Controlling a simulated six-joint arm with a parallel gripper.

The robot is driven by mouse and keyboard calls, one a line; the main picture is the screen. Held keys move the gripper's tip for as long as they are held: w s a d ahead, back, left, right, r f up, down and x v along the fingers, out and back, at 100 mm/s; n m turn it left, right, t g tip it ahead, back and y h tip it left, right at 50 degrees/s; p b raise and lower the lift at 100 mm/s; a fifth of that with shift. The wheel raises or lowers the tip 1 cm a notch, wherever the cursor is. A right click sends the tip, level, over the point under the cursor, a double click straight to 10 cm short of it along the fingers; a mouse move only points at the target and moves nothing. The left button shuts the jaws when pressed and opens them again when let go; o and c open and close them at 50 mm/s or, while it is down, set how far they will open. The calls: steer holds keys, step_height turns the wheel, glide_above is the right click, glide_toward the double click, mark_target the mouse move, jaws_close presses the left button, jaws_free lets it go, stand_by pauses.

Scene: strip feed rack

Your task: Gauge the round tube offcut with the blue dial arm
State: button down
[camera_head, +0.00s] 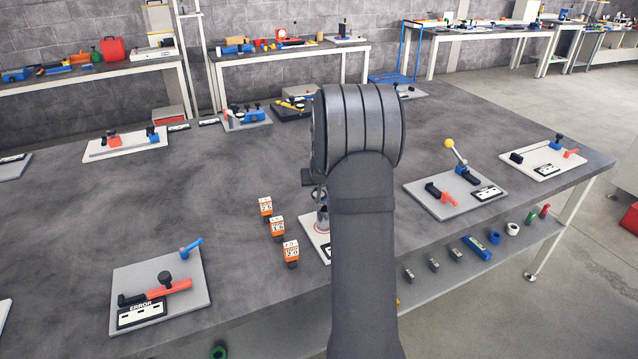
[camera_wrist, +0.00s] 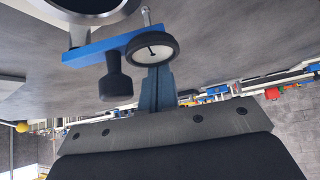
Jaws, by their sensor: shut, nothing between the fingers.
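In the wrist view a blue dial arm (camera_wrist: 95,52) carries a round white-faced dial (camera_wrist: 152,49) and a black knob (camera_wrist: 115,82). A grey metal ring (camera_wrist: 78,32), which looks like the round tube offcut, stands at the upper left by the blue arm and is cut off by the frame. My gripper (camera_wrist: 157,78) is shut and empty, its fingertips close to the dial and partly behind it; whether they touch cannot be told.
Three orange-and-white numbered blocks (camera_head: 277,227) stand left of the plate. A fixture plate with a red bar (camera_head: 170,289) lies front left. A fixture with a yellow ball lever (camera_head: 450,144) stands to the right. The middle-left table is clear.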

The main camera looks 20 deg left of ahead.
steer(key=shift+s+d+n+g+y, duration=0.25)
steer(key=shift+s+n+y, duration=0.15)
steer(key=shift+n, duration=0.2)
steer(key=shift+s+d+n+g+y, duration=0.1)
steer(key=shift+s+n+g+y, duration=0.2)
steer(key=shift+s+n, duration=0.25)
steer(key=shift+s+d+n+g+y, duration=0.2)
steer(key=shift+s+n+g+y, duration=0.1)
steer(key=shift+n, duration=0.35)
steer(key=shift+s+d+n+g+y, duration=0.2)
steer(key=shift+n+g, duration=0.05)
steer(key=shift+n, duration=0.35)
steer(key=n+g, duration=0.1)
steer(key=s+d+n+g+y, duration=0.1)
steer(key=n, duration=0.1)
steer(key=shift+s+d, duration=0.55)
steer(key=shift+d, duration=0.15)
steer(key=shift+n, duration=0.3)
steer(key=a, duration=0.2)
steer(key=w+a, duration=0.1)
steer(key=a, duration=0.1)
steer(key=shift+a, duration=0.2)
steer(key=v, duration=1)
steer(key=shift+w+d, duration=0.2)
steer(key=shift+d, duration=0.15)
